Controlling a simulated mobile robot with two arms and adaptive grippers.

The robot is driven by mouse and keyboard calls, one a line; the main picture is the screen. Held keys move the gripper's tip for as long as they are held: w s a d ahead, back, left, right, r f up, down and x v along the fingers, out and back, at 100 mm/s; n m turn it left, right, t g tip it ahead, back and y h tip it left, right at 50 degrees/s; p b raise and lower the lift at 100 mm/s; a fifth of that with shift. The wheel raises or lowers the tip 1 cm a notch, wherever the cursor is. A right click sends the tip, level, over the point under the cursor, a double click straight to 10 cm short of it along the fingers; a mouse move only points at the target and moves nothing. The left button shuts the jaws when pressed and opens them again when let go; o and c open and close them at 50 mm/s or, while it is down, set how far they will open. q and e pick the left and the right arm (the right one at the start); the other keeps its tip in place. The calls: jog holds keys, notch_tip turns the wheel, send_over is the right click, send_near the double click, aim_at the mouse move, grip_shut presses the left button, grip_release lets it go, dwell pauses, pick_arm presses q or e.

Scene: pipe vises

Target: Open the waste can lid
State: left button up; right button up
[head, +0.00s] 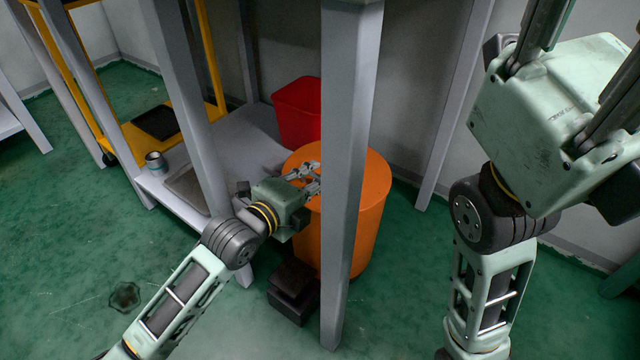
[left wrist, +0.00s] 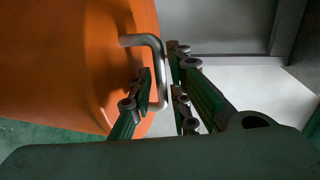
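The orange waste can (head: 374,200) stands at the middle of the head view, partly hidden by a grey table leg. Its orange lid (left wrist: 60,60) fills the left of the left wrist view and carries a bent metal handle (left wrist: 156,62). My left gripper (head: 308,178) is at the can's left upper edge. In the left wrist view its fingers (left wrist: 161,88) are apart, with the handle's bar between them and gaps visible. My right gripper (head: 570,85) is raised at the upper right, away from the can; its fingertips are out of the frame.
A grey table leg (head: 345,190) stands close in front of the can. A red bin (head: 298,108) is behind it. A low grey shelf (head: 235,140) with a can (head: 155,161) lies to the left. A dark block (head: 293,290) is on the green floor below my left gripper.

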pick_arm(q)
jog(key=shift+w+d, duration=0.2)
jog(key=shift+w, duration=0.05)
grip_shut()
jog(key=shift+f, duration=0.1)
